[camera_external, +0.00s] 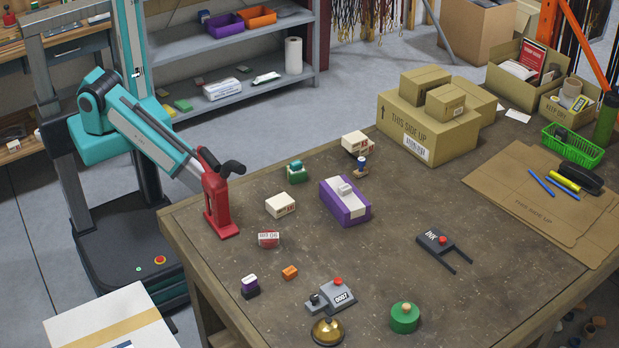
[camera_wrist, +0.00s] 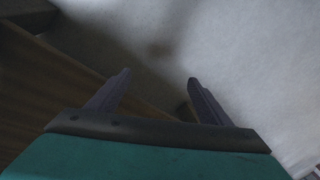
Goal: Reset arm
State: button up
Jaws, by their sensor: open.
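My gripper (camera_wrist: 158,78) shows in the wrist view with its two dark fingers spread apart and nothing between them. Grey floor lies beyond the fingertips. In the external view my teal arm slopes down to the right towards the table's left edge. Its end is by the red upright tool (camera_external: 216,200) with a dark handle, and my fingers cannot be made out there.
The worktable (camera_external: 390,250) holds a purple box (camera_external: 345,207), small white boxes, a grey device (camera_external: 331,297), a brass bell (camera_external: 327,331) and a green round piece (camera_external: 404,318). Cartons (camera_external: 428,125) stand at the back. A shelf (camera_external: 240,100) is behind.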

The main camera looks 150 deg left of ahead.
jog(key=s+d+r+m+g+h+p, duration=0.1)
jog(key=s+d+r+m+p, duration=0.1)
jog(key=d, duration=0.8)
jog(key=s+d+r+m+g+h+p, duration=0.1)
jog(key=s+d+r+p, duration=0.1)
jog(key=d, duration=0.9)
jog(key=s+d+r+m+g+p, duration=0.1)
jog(key=s+d+r, duration=0.3)
jog(key=d, duration=0.4)
jog(key=s+d+r+m+g+h+p, duration=0.1)
jog(key=s+d+r+m+g+p, duration=0.1)
jog(key=d, duration=0.5)
jog(key=s+r+p, duration=0.1)
jog(key=s+r, duration=0.1)
jog(key=s, duration=0.1)
jog(key=shift+s+d+r+m, duration=0.2)
jog(key=shift+s+d+m, duration=0.2)
jog(key=shift+o, duration=0.6)
jog(key=shift+w, duration=0.1)
